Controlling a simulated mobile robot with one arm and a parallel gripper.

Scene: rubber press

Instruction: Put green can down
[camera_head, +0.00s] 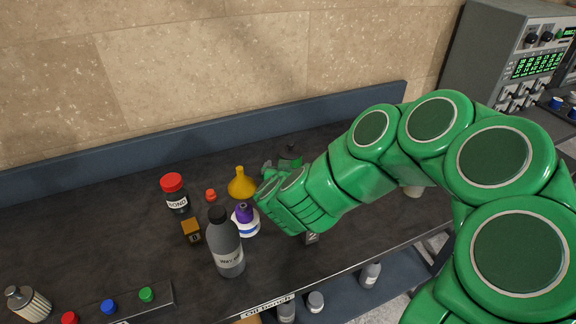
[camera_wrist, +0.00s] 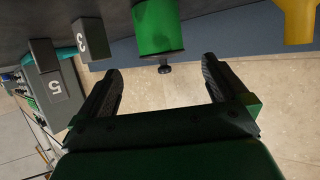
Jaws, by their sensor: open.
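The green can (camera_head: 290,154) stands on the dark bench, behind my arm, which hides part of it in the head view. It also shows at the top of the wrist view (camera_wrist: 158,28), upside down in that picture, with a small black knob. My gripper (camera_wrist: 161,66) is open. Its two dark fingers are spread to either side of the can's line in the picture, and nothing is between them. The can looks apart from both fingers. In the head view my own arm largely hides the fingers.
A yellow funnel (camera_head: 241,185), a purple-topped bottle (camera_head: 245,219), a grey bottle (camera_head: 226,245) and a red-capped bond bottle (camera_head: 175,192) stand left of my arm. Numbered grey blocks 3 (camera_wrist: 92,38) and 5 (camera_wrist: 52,82) are near the can.

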